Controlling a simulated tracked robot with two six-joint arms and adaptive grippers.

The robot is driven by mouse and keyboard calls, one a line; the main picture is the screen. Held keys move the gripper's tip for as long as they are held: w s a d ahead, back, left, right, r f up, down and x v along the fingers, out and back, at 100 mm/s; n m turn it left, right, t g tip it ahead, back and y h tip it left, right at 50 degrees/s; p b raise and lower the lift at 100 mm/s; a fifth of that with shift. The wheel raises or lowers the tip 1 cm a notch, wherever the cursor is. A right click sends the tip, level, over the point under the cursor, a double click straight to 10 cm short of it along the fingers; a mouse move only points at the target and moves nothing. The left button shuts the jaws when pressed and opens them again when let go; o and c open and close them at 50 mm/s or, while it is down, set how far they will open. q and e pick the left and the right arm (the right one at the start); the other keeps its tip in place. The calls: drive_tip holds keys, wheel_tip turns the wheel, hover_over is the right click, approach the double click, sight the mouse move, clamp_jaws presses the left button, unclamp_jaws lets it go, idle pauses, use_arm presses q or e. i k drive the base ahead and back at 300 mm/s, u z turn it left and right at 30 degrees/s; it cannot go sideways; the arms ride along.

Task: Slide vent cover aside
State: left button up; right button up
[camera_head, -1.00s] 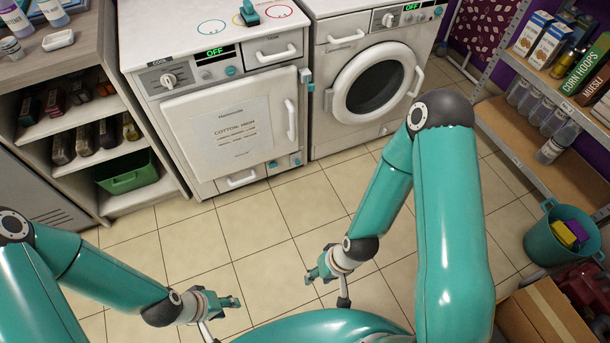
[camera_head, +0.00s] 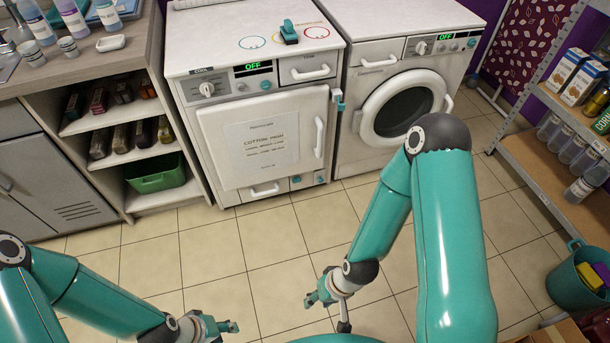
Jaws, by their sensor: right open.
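I cannot tell which part is the vent cover. My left gripper (camera_head: 229,327) is low in front, well apart from the machine; its jaw opening is unclear. My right gripper (camera_head: 311,299) is open and empty, low over the floor and also apart from the machine.
A white washer (camera_head: 368,155) with a round door stands to the right. A cabinet (camera_head: 160,202) with shelves and a green bin (camera_head: 158,177) stands left. Further right are a shelf rack (camera_head: 552,170) and a teal bucket (camera_head: 570,290). The tiled floor between is clear.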

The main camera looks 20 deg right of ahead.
sight(319, 175)
drive_tip(key=u, duration=0.2)
drive_tip(key=i, duration=1.4)
drive_tip(key=z, duration=0.4)
